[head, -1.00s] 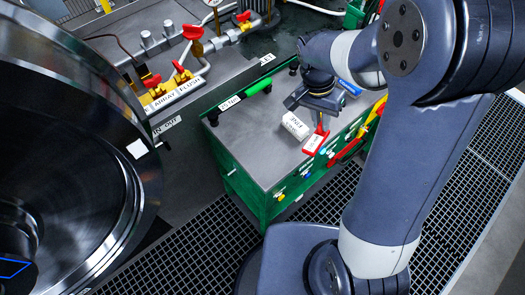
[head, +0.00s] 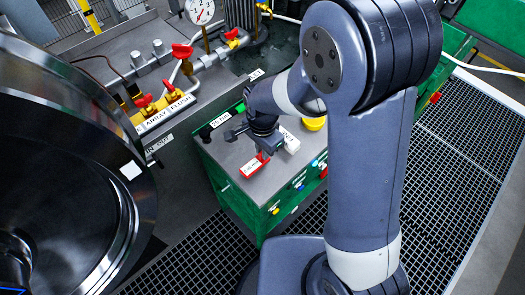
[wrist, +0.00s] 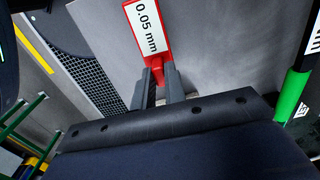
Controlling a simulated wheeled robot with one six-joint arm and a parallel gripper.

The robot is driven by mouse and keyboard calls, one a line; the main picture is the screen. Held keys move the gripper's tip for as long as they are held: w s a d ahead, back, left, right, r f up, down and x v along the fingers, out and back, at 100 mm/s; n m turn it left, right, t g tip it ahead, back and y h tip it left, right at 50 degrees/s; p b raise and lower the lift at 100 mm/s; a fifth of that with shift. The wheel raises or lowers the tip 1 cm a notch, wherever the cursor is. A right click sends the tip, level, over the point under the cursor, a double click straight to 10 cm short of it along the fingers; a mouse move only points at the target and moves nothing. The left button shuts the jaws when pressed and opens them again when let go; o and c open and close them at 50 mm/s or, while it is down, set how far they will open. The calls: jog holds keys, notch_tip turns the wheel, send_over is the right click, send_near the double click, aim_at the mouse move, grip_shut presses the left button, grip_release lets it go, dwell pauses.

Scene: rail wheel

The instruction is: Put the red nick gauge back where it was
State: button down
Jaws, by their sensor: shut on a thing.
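The red nick gauge (head: 253,166) has a white label; in the wrist view the gauge (wrist: 147,40) reads "0.05 mm". My gripper (head: 262,155) is shut on its narrow red end, and the fingers also show in the wrist view (wrist: 158,76). The gauge is over the grey top of the green cabinet (head: 232,173), towards its front left part. I cannot tell whether it touches the top. The labelled plate points away from the fingers.
A white block (head: 290,144) stands just right of my gripper, with a yellow round thing (head: 314,123) behind it. A green-and-black tool (wrist: 291,96) lies on the top. Red-handled valves (head: 170,88) and a large dark wheel (head: 75,160) are to the left.

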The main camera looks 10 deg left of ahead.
jog(key=shift+f, duration=0.75)
jog(key=c, duration=1.5)
grip_release()
jog(key=shift+o, duration=0.2)
jog(key=shift+r, duration=0.15)
notch_tip(320, 180, up, 12)
jog(key=shift+b, duration=0.3)
